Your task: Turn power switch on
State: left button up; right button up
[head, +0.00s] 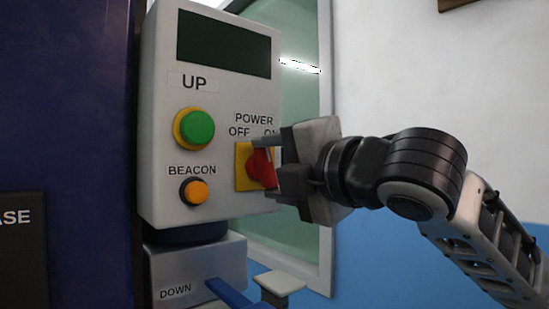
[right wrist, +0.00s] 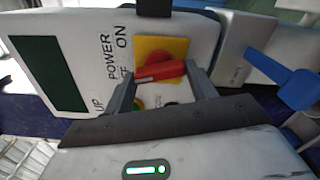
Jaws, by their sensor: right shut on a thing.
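The power switch (head: 262,168) is a red knob on a yellow plate, at the lower right of the grey control box (head: 215,110) in the head view. OFF and ON labels stand above it. My right gripper (head: 274,168) comes in from the right and is shut on the red knob. In the right wrist view the red knob (right wrist: 162,70) lies between the two fingers (right wrist: 163,77). Its white mark faces the label side; I cannot tell exactly which label it points to. My left gripper is not in view.
A green UP button (head: 197,128) and an orange BEACON button (head: 195,191) are left of the switch. A lower box (head: 195,268) marked DOWN carries a blue lever (head: 230,294). A dark blue panel (head: 70,110) stands at the left. A window frame is behind.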

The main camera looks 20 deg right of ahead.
jog(key=m+p, duration=0.2)
jog(key=m, duration=0.2)
jog(key=shift+r+m, duration=0.15)
jog(key=shift+m, duration=0.25)
jog(key=m+p, duration=0.1)
jog(key=m, duration=0.1)
jog(key=shift+m, duration=0.3)
jog(key=m+p, duration=0.1)
jog(key=m, duration=0.2)
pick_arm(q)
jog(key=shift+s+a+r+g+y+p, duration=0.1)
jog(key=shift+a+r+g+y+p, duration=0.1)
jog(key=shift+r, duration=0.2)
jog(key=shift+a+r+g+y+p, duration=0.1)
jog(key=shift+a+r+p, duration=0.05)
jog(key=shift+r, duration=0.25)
pick_arm(e)
jog(key=shift+m, duration=0.4)
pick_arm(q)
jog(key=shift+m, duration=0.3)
pick_arm(e)
jog(key=o, duration=1)
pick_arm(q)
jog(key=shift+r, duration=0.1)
pick_arm(e)
jog(key=shift+s+d, duration=0.1)
jog(key=shift+s, duration=0.05)
